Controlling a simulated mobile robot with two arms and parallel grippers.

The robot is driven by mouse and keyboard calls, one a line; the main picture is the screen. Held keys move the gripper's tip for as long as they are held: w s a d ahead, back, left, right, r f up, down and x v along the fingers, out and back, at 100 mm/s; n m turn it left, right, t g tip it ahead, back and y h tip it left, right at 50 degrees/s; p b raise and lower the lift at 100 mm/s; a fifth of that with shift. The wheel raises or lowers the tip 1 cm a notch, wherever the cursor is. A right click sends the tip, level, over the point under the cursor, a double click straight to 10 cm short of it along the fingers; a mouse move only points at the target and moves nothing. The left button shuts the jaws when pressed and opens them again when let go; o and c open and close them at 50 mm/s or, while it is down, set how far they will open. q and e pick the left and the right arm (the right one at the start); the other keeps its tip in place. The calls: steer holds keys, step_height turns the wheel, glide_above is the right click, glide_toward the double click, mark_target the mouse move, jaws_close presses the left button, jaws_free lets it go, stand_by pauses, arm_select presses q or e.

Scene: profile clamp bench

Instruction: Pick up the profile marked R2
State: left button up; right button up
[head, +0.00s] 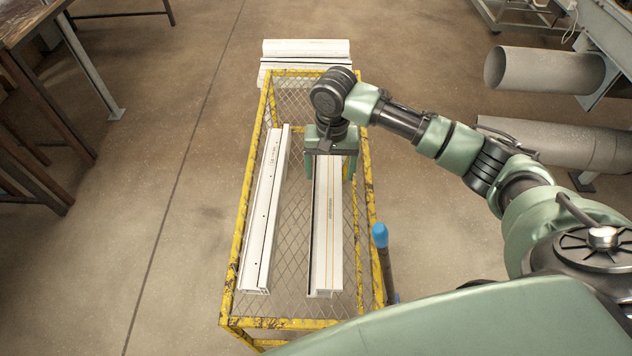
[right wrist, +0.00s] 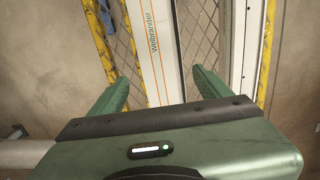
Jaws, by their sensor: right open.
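Two long white profiles lie side by side in a yellow-framed mesh cart. The right profile (head: 328,225) has an orange line and small lettering; the left profile (head: 265,205) has small dark holes. I cannot read an R2 mark on either. My right gripper (head: 331,170) is over the far end of the right profile, open. In the right wrist view, its two green fingers (right wrist: 162,85) stand apart on either side of the lettered profile (right wrist: 155,45). I cannot tell whether they touch it. The other profile (right wrist: 250,45) shows to the right there. My left gripper is out of view.
The cart's yellow rim (head: 246,200) surrounds the profiles. More white profiles (head: 305,48) lie beyond its far end. A blue-tipped post (head: 380,236) stands at its right side. Large grey pipes (head: 545,70) are at the right and a brown table (head: 25,20) at the left.

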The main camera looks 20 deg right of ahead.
mark_target(330, 191)
steer(key=shift+s+a+f, duration=0.1)
steer(key=shift+f, duration=0.1)
steer(key=f, duration=0.1)
steer(key=s+f+p, duration=0.1)
steer(key=f, duration=0.1)
steer(key=shift+d+f, duration=0.2)
steer(key=f, duration=0.2)
steer(key=shift+w+f, duration=0.3)
steer(key=shift+f, duration=0.35)
steer(key=c, duration=1.6)
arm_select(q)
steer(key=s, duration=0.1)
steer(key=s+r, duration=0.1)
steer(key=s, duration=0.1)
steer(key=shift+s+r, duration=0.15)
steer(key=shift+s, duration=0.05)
arm_select(e)
jaws_close()
